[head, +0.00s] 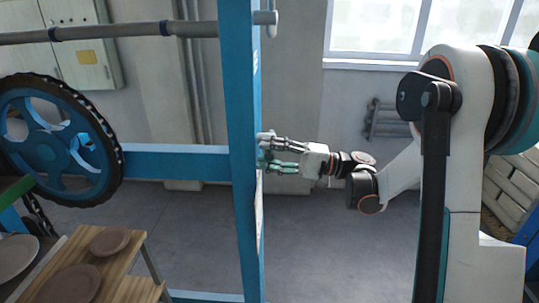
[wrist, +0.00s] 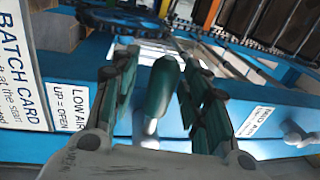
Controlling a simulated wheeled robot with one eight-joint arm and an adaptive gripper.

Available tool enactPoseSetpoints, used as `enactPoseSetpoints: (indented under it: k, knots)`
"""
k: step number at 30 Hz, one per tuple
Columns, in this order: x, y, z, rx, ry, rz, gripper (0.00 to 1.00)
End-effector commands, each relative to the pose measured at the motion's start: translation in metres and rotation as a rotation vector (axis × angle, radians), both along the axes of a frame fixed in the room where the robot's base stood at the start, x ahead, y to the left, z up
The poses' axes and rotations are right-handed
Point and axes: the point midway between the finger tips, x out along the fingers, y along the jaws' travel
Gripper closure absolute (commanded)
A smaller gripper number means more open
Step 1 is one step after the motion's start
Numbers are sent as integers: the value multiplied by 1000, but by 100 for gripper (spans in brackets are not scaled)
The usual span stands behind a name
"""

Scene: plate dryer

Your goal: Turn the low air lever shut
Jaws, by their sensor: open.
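The low air lever (wrist: 163,88) has a dark green rounded grip on a pale metal stem. It shows in the wrist view in front of a blue beam, beside a white label (wrist: 73,108) reading "LOW AIR, UP = OPEN". My gripper (wrist: 160,66) is open, with one green-and-grey finger on each side of the grip. Gaps show between the fingers and the grip. In the head view my gripper (head: 267,151) is at the blue upright post (head: 240,150), its fingers pointing left. I cannot make out the lever there.
A second label (wrist: 255,122) and a pale round-ended lever (wrist: 300,138) are at the right in the wrist view. A batch card (wrist: 18,70) is at the left. In the head view, a blue chain wheel (head: 60,140) and a plate rack (head: 85,265) stand left of the post.

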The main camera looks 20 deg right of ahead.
Motion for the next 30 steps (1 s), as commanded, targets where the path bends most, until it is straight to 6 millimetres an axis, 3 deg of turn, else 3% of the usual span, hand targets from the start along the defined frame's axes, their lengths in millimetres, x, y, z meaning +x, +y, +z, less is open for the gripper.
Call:
enactPoseSetpoints:
  k: [5, 19, 24, 30]
  knots:
    - [-4, -14, -2, 0, 0, -2, 58]
    - [-30, -96, -16, 0, -1, -3, 58]
    - [-35, -110, -18, 0, 0, -2, 58]
    - [-37, -113, -19, 0, 0, 0, 58]
